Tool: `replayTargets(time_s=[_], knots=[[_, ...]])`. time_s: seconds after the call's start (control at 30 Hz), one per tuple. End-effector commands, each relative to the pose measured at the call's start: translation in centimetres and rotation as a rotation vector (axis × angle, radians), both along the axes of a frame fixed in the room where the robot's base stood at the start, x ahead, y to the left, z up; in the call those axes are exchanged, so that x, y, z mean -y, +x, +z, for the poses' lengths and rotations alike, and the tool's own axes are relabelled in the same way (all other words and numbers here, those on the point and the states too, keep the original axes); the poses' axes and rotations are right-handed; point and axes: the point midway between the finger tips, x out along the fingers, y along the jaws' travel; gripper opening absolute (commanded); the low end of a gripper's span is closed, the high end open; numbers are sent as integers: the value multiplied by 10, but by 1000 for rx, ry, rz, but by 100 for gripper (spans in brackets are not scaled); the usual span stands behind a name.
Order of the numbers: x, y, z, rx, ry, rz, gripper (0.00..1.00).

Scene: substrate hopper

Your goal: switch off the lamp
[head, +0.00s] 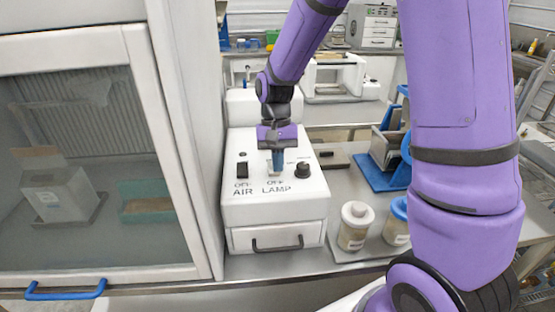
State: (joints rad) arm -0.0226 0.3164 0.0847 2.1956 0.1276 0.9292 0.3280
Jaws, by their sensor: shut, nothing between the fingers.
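The white control box (275,211) stands on the metal bench, with switches labelled AIR and LAMP on its sloped top. My gripper (277,170) is shut and points down at the LAMP switch (274,176), with its fingertips at or just above it. I cannot tell whether they touch. The gripper hides part of the switch, so its position is not clear. The black AIR switch (242,170) is to the left, and a black knob (302,170) is to the right. No lit lamp can be made out.
A glass-fronted cabinet (80,160) with a blue handle stands at left. Two lidded jars, one white-topped (356,225) and one blue-topped (397,222), stand right of the box. A blue stand (384,172) is behind them. My purple arm covers the right side.

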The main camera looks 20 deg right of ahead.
Motion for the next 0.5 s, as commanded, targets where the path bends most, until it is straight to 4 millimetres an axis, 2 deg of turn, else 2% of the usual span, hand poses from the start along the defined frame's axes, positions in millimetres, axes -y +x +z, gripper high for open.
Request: replayTargets(time_s=[0.5], knots=[[6,14,2,0,-1,-3,0]])
